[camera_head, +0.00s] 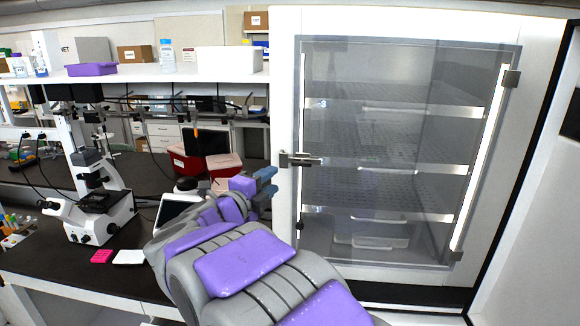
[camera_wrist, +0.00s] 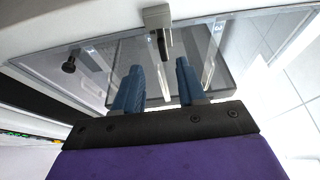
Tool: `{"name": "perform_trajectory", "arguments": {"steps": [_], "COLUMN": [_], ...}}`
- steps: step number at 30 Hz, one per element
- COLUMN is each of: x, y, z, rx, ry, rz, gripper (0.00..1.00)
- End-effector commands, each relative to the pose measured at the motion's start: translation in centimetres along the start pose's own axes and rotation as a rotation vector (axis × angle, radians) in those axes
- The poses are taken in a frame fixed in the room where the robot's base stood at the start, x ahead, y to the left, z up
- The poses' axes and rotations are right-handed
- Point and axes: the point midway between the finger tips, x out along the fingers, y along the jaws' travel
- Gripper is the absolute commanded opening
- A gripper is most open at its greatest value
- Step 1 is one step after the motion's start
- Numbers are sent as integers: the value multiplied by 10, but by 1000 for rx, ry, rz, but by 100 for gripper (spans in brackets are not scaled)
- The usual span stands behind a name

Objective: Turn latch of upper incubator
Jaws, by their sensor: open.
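The upper incubator (camera_head: 455,135) has a glass door in a white frame with lit edges and shelves behind it. Its latch (camera_head: 300,159) is a dark metal handle at the door's left edge, lying roughly horizontal. In the wrist view the latch (camera_wrist: 158,28) shows as a light block with a dark lever, ahead of the fingers. My gripper (camera_head: 268,180) is just below and left of the latch in the head view. In the wrist view its blue fingers (camera_wrist: 157,85) are apart, with nothing between them, and do not appear to touch the latch.
A microscope (camera_head: 95,205) stands on the dark bench at left, with pink and white pads near it. Red containers (camera_head: 205,165) are behind my arm. A shelf (camera_head: 170,77) with boxes and bottles runs above the bench. A dark round knob (camera_wrist: 68,67) shows in the wrist view.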

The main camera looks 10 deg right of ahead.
Motion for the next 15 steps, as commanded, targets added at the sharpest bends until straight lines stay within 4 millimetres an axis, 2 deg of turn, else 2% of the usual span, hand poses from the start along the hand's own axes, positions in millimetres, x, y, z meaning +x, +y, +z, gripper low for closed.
{"name": "perform_trajectory", "arguments": {"steps": [1, 9, 15], "x": [14, 72, 86], "y": [-1, -1, -1], "z": [-6, -18, -8], "rx": [2, 9, 5], "ry": [9, 6, 5], "rz": [1, 9, 3], "gripper": [40, 40, 40]}}
